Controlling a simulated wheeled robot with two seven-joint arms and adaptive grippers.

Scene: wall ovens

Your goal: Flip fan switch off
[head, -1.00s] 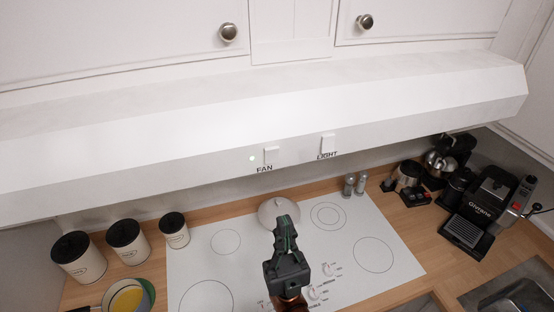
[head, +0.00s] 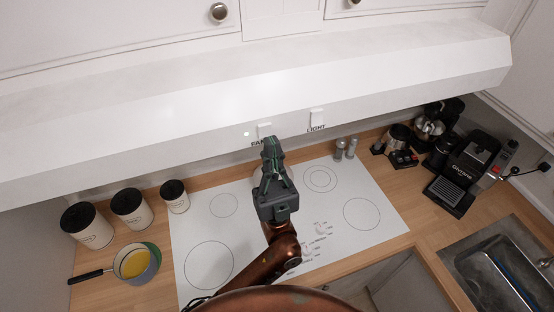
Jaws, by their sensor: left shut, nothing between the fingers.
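The white range hood (head: 380,94) spans the view, with two small rocker switches on its front face. The fan switch (head: 265,130) is the left one, with a "FAN" label below it, partly covered by my gripper. My right gripper is not in view.
Below is a white cooktop (head: 350,185) with a lidded pot mostly hidden behind my gripper. Canisters (head: 131,208) and a pan (head: 135,263) stand at left. Shakers (head: 346,149), a coffee machine (head: 466,170) and a sink (head: 495,270) are at right. Cabinets are above.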

